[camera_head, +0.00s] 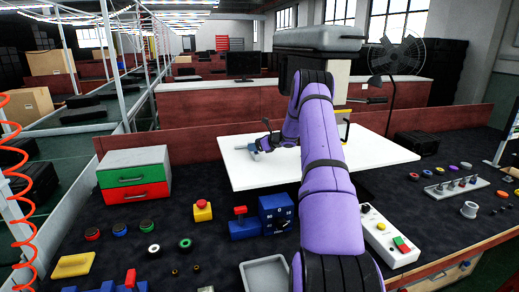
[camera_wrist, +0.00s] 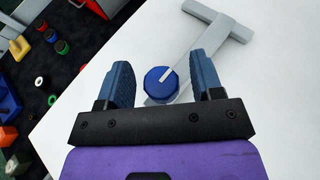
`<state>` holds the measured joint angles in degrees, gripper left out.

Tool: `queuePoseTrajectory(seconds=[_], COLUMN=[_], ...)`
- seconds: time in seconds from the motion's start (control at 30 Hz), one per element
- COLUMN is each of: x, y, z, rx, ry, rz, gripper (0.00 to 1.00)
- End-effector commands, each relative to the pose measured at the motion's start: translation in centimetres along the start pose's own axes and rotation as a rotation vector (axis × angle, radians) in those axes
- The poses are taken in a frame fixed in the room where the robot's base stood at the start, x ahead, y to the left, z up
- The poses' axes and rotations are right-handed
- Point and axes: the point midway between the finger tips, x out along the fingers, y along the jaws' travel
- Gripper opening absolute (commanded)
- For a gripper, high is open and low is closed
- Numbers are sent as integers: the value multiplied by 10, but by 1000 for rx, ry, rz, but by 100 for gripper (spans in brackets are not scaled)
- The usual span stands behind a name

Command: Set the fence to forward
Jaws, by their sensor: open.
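The fence is a grey T-shaped bar (camera_wrist: 208,35) on the white tabletop in the wrist view. Its crossbar lies at the upper right, and its stem runs down-left to a round blue knob (camera_wrist: 157,87) with a white pointer mark. The mark points up-right, roughly along the stem. My gripper (camera_wrist: 163,72) is open, with one blue finger on each side of the knob and visible gaps between. I cannot tell its height above the knob. In the head view, my gripper (camera_head: 267,138) is over the left part of the white tabletop (camera_head: 245,172), with a small grey part of the fence (camera_head: 252,149) beside it.
A drawer box with green and red drawers (camera_head: 135,180) stands left of the white tabletop. Buttons, blue switch boxes (camera_head: 276,212) and a grey tray (camera_head: 266,273) lie in front on the dark bench. A white control box (camera_head: 390,237) is right of my arm.

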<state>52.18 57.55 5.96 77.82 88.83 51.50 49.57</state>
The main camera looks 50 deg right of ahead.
Motion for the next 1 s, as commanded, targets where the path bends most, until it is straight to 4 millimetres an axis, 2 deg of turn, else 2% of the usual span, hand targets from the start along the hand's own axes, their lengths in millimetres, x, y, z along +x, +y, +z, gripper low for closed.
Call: queuePoseTrajectory(seconds=[0.2, 0.8, 1.0], x=[-13, -89, -108], y=[-1, 84, 107], z=[32, 7, 2], rx=[-3, 3, 1], ry=[-2, 1, 0], rz=[-2, -2, -1], gripper=[60, 60, 60])
